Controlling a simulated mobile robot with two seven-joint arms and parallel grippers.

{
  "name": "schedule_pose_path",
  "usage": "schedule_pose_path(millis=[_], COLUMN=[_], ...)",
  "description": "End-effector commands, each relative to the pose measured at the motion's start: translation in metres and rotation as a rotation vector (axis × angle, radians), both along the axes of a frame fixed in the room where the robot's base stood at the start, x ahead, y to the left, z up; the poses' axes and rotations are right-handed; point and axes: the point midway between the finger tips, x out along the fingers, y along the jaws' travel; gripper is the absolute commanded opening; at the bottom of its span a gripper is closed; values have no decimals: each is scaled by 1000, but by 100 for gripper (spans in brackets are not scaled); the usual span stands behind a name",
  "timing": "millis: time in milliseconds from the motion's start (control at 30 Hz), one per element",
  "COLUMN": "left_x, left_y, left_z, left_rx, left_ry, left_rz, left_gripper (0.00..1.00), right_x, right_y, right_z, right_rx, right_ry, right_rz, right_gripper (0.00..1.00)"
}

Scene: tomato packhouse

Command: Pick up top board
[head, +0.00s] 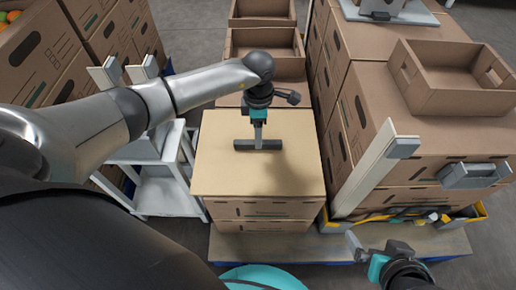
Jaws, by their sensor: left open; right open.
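The top board (222,172) is a flat tan sheet lying level on a stack of brown cartons in the middle of the head view. My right gripper (356,246) is at the bottom right, open and empty, low in front of the right-hand stack and apart from the board.
Tall carton stacks stand left (42,50) and right (365,125). An open empty carton (455,102) sits on the right stack. A white step stand (165,195) is left of the board. Open cartons (262,42) lie behind. A yellow-edged tray (470,214) is at lower right.

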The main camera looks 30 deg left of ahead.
Motion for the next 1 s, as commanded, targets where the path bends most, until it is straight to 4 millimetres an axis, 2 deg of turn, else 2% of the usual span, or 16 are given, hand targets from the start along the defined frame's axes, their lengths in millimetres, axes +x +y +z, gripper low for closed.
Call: schedule_pose_path(millis=[600, 1000], left_x=[1, 1], left_y=[2, 2], left_z=[-31, -33], left_rx=[0, 0], left_ry=[0, -1], left_rz=[1, 0], left_gripper=[62, 61], right_x=[26, 28], right_y=[40, 43], right_z=[0, 2], right_rx=[140, 154], right_ry=[-287, -315], right_rz=[45, 48], right_gripper=[100, 100])
